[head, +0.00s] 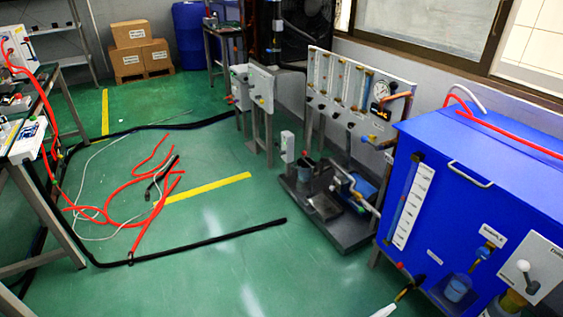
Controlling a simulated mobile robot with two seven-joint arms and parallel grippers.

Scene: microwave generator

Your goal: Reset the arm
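Neither of my grippers can be made out in the head view, and no arm link of mine is clearly seen. A small slim white and dark piece (408,290) shows at the bottom edge, left of the blue cabinet's lower part. I cannot tell what it is.
A blue cabinet (500,180) with gauges fills the right. A panel stand with a pump (345,200) is right of centre. Red hoses (128,200) and black cable (215,240) lie on the green floor. A workbench (45,195) is at left, boxes (140,62) behind. The front-centre floor is clear.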

